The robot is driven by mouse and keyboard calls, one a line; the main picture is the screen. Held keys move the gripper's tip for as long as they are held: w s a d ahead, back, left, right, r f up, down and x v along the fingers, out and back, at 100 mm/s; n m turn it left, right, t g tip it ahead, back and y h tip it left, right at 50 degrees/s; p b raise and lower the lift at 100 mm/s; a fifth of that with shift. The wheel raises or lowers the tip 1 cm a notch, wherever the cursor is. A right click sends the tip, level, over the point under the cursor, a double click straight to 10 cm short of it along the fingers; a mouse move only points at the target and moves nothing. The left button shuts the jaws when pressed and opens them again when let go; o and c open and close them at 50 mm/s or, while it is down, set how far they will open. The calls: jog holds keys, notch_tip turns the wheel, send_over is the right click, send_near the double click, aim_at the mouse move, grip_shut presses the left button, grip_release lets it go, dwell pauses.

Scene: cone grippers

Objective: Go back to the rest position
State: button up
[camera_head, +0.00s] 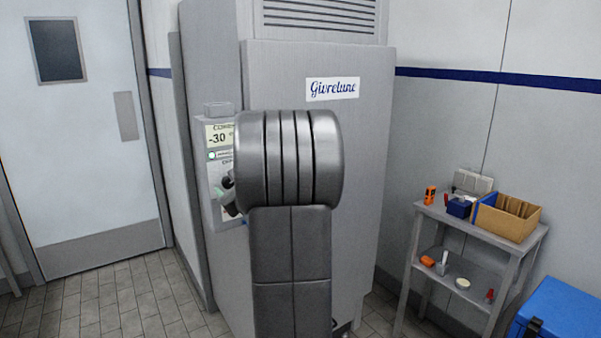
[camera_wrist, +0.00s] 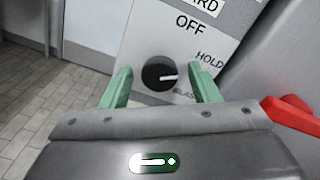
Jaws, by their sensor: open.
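My gripper (camera_wrist: 163,88) is open in the wrist view, with its two green fingers apart. A round black knob (camera_wrist: 158,73) on a pale panel (camera_wrist: 185,42) shows between the fingers, and I cannot tell whether they touch it. Lettering around the knob includes "OFF" and "HOLD". In the head view my grey arm stands in the middle and hides part of the grey freezer unit (camera_head: 360,140). My gripper (camera_head: 222,195) shows only in part there, at the freezer's control panel (camera_head: 218,135) with the "-30" sign.
A red part (camera_wrist: 290,115) juts in at the right of the wrist view. A metal cart (camera_head: 440,215) with a cardboard box (camera_head: 507,222) and small items stands at the right, near a blue cooler (camera_head: 560,315). A door (camera_head: 85,170) is at the left. Tiled floor (camera_head: 110,305) lies clear before it.

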jog(key=shift+r+m+p, duration=0.15)
jog(key=shift+m+p, duration=2.65)
jog(key=shift+p, duration=2.4)
jog(key=shift+b+v, duration=0.55)
jog(key=shift+v, duration=0.55)
